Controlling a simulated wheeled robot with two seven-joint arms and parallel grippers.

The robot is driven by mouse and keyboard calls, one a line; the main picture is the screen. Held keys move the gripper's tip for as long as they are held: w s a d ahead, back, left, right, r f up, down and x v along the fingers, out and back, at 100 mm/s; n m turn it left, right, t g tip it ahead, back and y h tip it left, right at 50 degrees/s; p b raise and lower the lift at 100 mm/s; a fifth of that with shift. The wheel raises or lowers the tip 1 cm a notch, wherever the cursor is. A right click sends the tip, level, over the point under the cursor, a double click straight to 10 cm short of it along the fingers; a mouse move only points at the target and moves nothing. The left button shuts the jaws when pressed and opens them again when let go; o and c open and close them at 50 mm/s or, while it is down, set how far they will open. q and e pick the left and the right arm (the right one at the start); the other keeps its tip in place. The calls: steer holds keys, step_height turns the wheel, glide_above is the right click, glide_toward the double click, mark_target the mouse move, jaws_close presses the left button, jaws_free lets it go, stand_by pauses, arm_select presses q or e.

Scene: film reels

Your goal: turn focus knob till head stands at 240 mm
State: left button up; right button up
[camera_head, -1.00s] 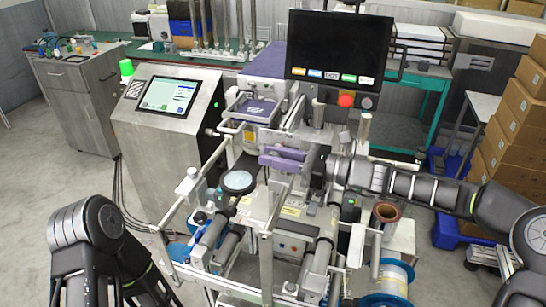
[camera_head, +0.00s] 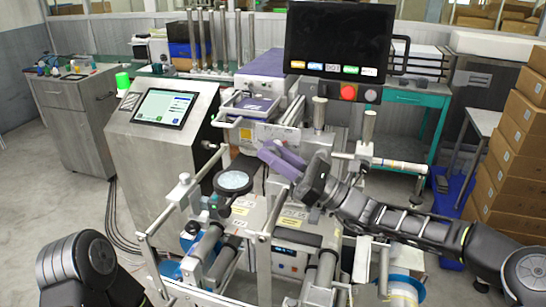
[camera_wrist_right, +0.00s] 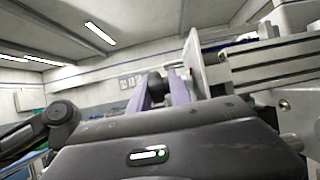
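My right gripper (camera_head: 268,153) is at the middle of the metal machine, its two purple fingers pointing up and left. In the right wrist view the fingers (camera_wrist_right: 163,80) stand apart, with a dark round knob (camera_wrist_right: 155,86) showing between or just beyond them; whether they touch it I cannot tell. I cannot tell for sure that this is the focus knob. In the head view the gripper body hides that spot. A purple-topped unit (camera_head: 262,104) stands behind the gripper. No millimetre scale can be read. My left arm shows at lower left, its gripper out of view.
A black monitor (camera_head: 340,40) with a red button below stands above the machine. A steel console with a lit screen (camera_head: 165,108) is at left. Cardboard boxes (camera_head: 520,135) are stacked at right.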

steer(key=o, duration=0.3)
steer(key=shift+s+a+f, duration=0.1)
steer(key=shift+s+a, duration=0.1)
steer(key=shift+s, duration=0.15)
steer(key=shift+w, duration=0.1)
steer(key=b+v, duration=0.1)
steer(key=v, duration=0.6)
steer(key=shift+d+b, duration=0.4)
steer(key=shift+o, duration=0.5)
steer(key=shift+f, duration=0.1)
